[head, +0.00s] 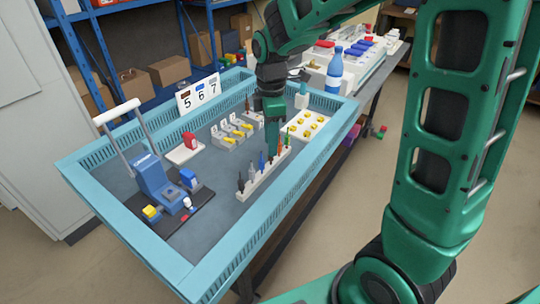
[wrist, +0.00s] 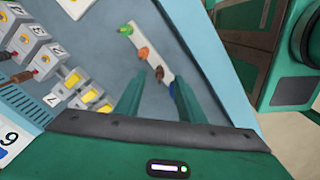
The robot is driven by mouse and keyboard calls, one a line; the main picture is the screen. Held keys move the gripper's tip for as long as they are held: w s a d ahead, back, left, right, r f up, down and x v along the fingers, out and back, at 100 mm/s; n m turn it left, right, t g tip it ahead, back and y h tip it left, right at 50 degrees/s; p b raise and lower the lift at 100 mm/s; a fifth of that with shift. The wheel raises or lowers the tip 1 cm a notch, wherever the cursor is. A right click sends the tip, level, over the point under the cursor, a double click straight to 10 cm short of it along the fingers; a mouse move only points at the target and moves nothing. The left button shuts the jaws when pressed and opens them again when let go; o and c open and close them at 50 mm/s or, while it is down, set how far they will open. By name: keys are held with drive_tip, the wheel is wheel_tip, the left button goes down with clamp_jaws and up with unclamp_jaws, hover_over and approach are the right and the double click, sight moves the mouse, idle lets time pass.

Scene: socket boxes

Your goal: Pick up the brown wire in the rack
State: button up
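The white rack (head: 262,178) stands in the blue-walled tray and holds a row of upright coloured wires; part of it shows in the wrist view (wrist: 150,60). The brown wire (wrist: 159,72) shows in the wrist view between an orange wire (wrist: 143,52) and a blue one (wrist: 173,88). In the head view my gripper largely hides it. My gripper (wrist: 159,76) is open, pointing down over the rack. Its two fingertips lie on either side of the brown wire in the picture; I cannot tell whether they touch it.
A green wire (head: 289,132) stands at the rack's far end. Socket boxes (head: 228,134) with yellow parts are left of my gripper. A white board with yellow pieces (head: 307,125) is right. A blue device (head: 158,182) stands front left. The tray floor before the boxes is clear.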

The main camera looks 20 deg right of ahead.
sight(270, 159)
drive_tip(key=shift+w+f, duration=0.1)
drive_tip(key=shift+f, duration=2.7)
clamp_jaws()
